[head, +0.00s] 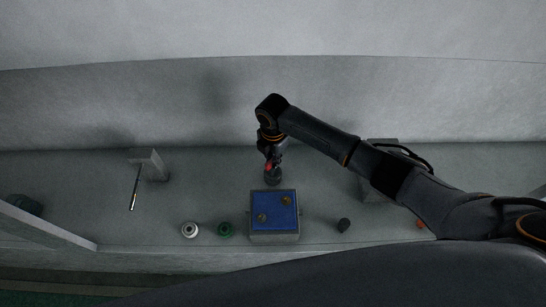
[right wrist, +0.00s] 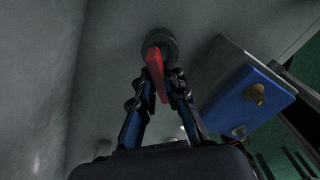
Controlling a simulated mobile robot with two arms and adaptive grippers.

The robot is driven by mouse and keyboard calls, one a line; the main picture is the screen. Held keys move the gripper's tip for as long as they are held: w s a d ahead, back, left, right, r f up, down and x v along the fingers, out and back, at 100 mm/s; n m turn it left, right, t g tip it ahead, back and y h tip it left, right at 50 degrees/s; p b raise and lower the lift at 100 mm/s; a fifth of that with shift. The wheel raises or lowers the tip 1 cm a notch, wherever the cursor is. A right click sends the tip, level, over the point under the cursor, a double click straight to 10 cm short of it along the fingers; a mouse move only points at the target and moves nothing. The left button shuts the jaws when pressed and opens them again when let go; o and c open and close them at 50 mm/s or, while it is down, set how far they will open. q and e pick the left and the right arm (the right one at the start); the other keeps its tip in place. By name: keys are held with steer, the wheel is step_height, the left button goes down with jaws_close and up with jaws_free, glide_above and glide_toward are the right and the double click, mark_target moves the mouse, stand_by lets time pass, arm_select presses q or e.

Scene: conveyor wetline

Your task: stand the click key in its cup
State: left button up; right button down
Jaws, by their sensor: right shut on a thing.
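The red click key (right wrist: 155,70) is between the fingertips of my right gripper (right wrist: 165,82), which is shut on it. Its far end reaches the round dark cup (right wrist: 160,40) in the right wrist view. I cannot tell whether that end is inside the cup or just over it. In the head view, my right gripper (head: 270,162) points down at the cup (head: 272,177), with a bit of red showing above it. The cup stands on the grey shelf behind the blue-topped box. My left gripper is not in view.
A dark rod (head: 134,188) leans by a grey block (head: 153,165). A small dark piece (head: 344,225) sits right.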

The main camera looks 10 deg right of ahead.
steer(key=shift+f+b, duration=0.4)
steer(key=shift+f, duration=0.3)
steer(key=c, duration=1.3)
jaws_free()
steer(key=shift+r, duration=0.3)
step_height(320, 180, up, 12)
steer(key=shift+f, duration=0.25)
